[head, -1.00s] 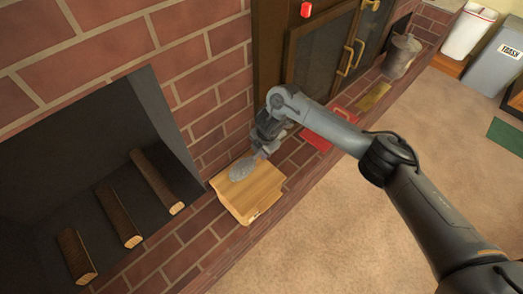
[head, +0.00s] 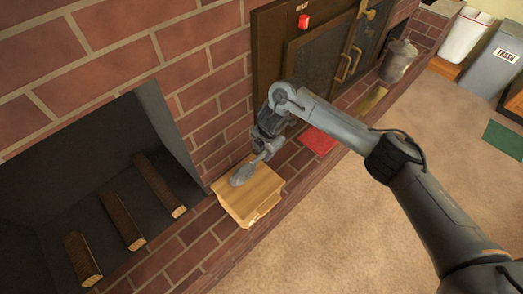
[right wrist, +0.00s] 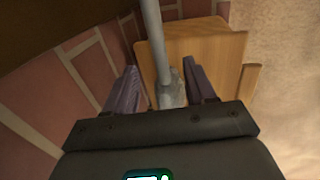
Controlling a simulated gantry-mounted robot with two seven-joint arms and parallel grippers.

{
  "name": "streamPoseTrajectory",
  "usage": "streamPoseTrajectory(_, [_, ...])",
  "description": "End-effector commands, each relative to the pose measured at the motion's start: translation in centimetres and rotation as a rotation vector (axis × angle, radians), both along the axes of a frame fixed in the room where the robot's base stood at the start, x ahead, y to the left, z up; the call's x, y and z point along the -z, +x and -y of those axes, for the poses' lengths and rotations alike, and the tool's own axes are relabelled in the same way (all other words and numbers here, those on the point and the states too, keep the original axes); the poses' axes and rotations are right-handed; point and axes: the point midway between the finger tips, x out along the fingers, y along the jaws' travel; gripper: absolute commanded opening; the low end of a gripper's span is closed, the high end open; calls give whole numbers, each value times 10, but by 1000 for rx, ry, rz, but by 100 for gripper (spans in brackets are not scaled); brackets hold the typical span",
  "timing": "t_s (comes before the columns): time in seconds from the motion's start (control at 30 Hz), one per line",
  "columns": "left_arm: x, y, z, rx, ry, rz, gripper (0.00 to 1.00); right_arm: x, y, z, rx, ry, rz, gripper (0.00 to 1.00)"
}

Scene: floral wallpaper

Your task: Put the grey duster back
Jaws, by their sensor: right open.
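The grey duster (head: 242,176) has its oval head at the top of a light wooden box (head: 262,195) on the brick hearth. Whether the head touches the box I cannot tell. My right gripper (head: 263,153) is at the upper end of the duster, just above the box. In the right wrist view, a grey rod (right wrist: 154,40), seemingly the duster's handle, runs down between the two fingers of my right gripper (right wrist: 159,68). The fingers stand apart on either side of it. The wooden box (right wrist: 205,50) shows behind them. My left gripper is not in view.
A dark fireplace opening with several logs (head: 155,185) lies to the left. The brick wall and a cabinet with dark doors (head: 322,65) stand behind. A red item (head: 318,140) and a metal bucket (head: 398,60) are on the hearth.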

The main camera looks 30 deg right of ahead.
Motion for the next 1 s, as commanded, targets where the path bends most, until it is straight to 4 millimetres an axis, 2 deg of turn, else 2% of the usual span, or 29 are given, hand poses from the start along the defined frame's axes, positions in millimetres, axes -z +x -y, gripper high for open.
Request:
streamPoseTrajectory(0.03, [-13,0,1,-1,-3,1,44,-17,-2,1,-2,-1,2,55])
streamPoseTrajectory(0.3, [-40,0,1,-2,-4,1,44,-52,-9,3,-1,0,0,55])
streamPoseTrajectory(0.5, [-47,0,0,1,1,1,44,-61,-12,4,-1,-1,-1,55])
streamPoseTrajectory(0.63, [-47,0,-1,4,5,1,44,-54,-15,-8,-11,13,8,55])
streamPoseTrajectory(0.77, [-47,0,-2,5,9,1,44,-33,-24,-46,-37,64,47,55])
streamPoseTrajectory(0.9, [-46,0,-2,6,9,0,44,-7,-46,-112,-36,173,124,55])
streamPoseTrajectory(1.0, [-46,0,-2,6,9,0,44,1,-68,-159,12,275,185,55])
